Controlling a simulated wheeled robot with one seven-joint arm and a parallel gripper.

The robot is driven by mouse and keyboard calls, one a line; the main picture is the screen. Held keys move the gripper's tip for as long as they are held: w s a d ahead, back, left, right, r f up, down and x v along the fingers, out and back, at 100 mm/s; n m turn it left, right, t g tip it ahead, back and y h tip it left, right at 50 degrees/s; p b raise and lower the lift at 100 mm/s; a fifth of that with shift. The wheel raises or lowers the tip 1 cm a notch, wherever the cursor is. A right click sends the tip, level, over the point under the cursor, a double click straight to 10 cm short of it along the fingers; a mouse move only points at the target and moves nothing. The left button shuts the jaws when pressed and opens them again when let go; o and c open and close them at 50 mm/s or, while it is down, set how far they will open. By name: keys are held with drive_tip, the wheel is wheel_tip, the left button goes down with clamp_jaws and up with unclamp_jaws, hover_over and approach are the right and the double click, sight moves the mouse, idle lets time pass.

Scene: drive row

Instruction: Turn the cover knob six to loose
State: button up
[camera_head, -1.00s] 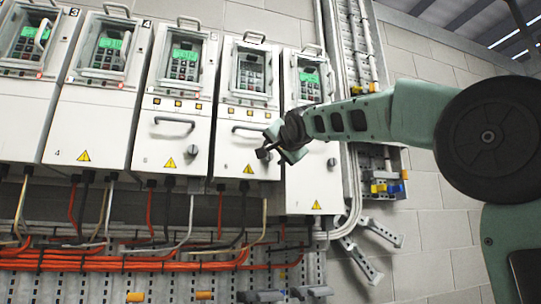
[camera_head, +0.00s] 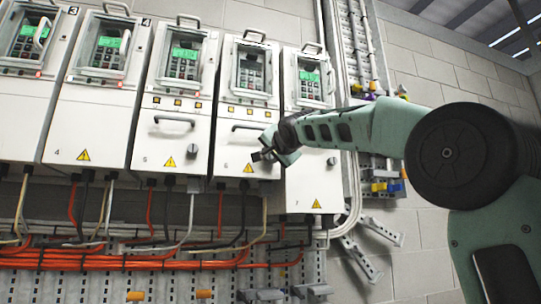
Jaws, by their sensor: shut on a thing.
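Drive six (camera_head: 233,164) is the white cabinet second from the right, with a handle, a warning triangle and a dark display. My gripper (camera_head: 262,157) is at the lower right of its cover, where the neighbouring drive shows its knob. The gripper is shut on the cover knob of drive six, which the fingers hide. I cannot tell the knob's angle. My green arm (camera_head: 365,126) reaches in from the right and covers part of drive seven.
Drive five (camera_head: 170,140) stands to the left with its black knob (camera_head: 193,150) showing. Drive seven (camera_head: 313,185) stands to the right with a knob (camera_head: 331,161) close under my arm. Orange and black cables (camera_head: 130,262) run below the cabinets.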

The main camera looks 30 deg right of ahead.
drive_tip(key=shift+n, duration=0.4)
drive_tip(key=n+p, duration=0.1)
drive_tip(key=n, duration=0.6)
drive_tip(key=shift+a+r, duration=0.1)
drive_tip(key=shift+r, duration=0.05)
drive_tip(key=shift+n+p, duration=0.95)
drive_tip(key=shift+n, duration=3.15)
drive_tip(key=o, duration=1)
